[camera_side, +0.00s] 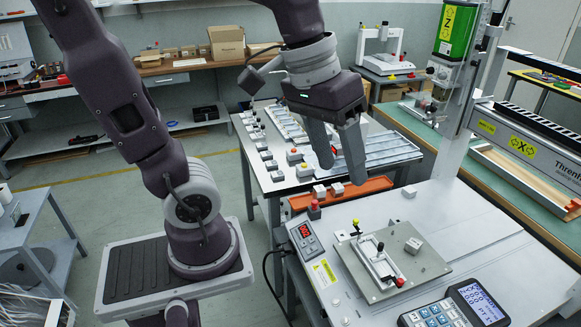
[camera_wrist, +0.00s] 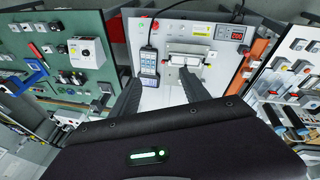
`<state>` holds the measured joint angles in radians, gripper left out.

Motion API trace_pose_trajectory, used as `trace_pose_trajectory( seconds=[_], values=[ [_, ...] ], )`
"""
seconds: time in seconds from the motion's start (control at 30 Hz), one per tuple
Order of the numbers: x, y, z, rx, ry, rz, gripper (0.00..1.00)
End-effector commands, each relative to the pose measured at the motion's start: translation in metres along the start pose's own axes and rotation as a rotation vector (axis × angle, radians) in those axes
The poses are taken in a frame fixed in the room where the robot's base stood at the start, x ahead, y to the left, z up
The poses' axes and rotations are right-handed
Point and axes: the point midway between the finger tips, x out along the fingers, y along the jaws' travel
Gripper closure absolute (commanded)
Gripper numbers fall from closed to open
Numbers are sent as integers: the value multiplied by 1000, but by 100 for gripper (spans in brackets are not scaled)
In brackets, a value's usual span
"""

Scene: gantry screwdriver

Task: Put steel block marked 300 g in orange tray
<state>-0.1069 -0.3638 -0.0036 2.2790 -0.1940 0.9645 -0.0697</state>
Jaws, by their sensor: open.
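The long orange tray (camera_side: 368,187) lies in the side view between the white machine table and the metal bench behind it. In the wrist view it is an orange strip (camera_wrist: 259,49) at the right. Several small grey blocks are in view, but no weight marking is readable, so I cannot tell which is the 300 g one. One block (camera_side: 413,245) sits on the fixture plate, another (camera_side: 409,192) on the white table, and two (camera_side: 319,191) (camera_side: 337,188) by the tray. My gripper (camera_side: 342,172) is open, with nothing seen between its fingers, above the tray area.
The fixture plate (camera_side: 375,285) carries a clamp with a red tip. A red-topped button (camera_side: 314,208), a control box (camera_side: 306,241) and a keypad pendant (camera_side: 440,314) stand on the white table. The gantry post (camera_side: 459,125) rises at the right. The table's right part is clear.

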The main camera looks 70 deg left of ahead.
Motion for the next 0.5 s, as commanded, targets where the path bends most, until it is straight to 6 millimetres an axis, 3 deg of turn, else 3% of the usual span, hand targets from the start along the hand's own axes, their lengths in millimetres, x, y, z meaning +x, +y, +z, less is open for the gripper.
trace_pose_trajectory(
  seconds=[0.03, 0.1, 0.2, 0.5],
  values=[
    [-7, -6, 22, 87, 67, -23, 46],
    [-11, -18, 43, 187, 141, -58, 46],
    [-11, -29, 60, 270, 204, -89, 42],
    [-10, -33, 64, 297, 224, -100, 42]
  ],
)
